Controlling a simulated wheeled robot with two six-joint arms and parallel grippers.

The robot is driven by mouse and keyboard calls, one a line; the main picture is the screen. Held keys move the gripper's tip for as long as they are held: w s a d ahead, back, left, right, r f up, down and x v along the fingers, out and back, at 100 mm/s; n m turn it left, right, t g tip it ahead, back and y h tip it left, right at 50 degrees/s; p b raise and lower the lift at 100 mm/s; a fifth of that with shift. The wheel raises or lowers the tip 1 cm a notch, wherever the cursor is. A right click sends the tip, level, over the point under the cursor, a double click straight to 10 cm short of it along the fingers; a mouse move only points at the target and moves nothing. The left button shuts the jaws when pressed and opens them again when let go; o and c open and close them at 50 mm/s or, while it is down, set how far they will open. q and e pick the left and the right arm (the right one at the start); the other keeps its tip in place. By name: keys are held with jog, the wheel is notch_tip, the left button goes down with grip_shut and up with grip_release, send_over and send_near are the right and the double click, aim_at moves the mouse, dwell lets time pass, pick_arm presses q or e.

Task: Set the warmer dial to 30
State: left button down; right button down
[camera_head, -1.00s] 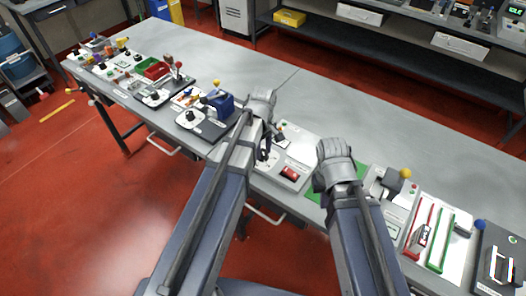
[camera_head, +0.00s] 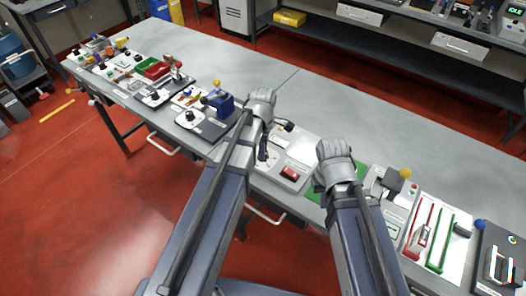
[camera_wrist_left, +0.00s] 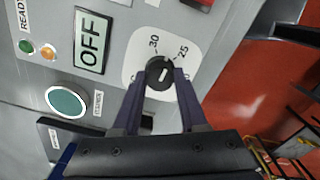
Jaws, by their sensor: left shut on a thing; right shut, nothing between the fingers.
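The warmer dial is a black round knob (camera_wrist_left: 160,74) on a white scale plate (camera_wrist_left: 185,28) in the left wrist view. The numbers 30 and 25 show beyond the knob; the rest of the scale is partly covered. A pale mark shows on the knob, but its exact reading is unclear. My left gripper (camera_wrist_left: 159,78) is shut on the knob, one finger on each side. In the head view my left gripper (camera_head: 264,152) is over the grey warmer panel (camera_head: 297,149), with the knob hidden. My right gripper (camera_head: 335,158) is over the green mat; its fingertips are hidden.
The warmer panel has an OFF display (camera_wrist_left: 91,42), a green button (camera_wrist_left: 67,102) and a red switch (camera_head: 290,172). Several devices stand left along the bench, and slider panels (camera_head: 437,238) stand right. The bench's far side (camera_head: 390,130) is clear.

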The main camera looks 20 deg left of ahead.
dwell(0.3)
pick_arm(q)
jog(key=n, duration=0.6)
jog(key=shift+n, duration=0.5)
jog(key=c, duration=0.5)
grip_release()
notch_tip(320, 180, up, 4)
jog(key=p, duration=0.3)
jog(key=shift+f+p, duration=0.2)
jog(key=shift+p, duration=0.15)
pick_arm(e)
notch_tip(320, 180, up, 4)
jog(key=shift+f, duration=0.2)
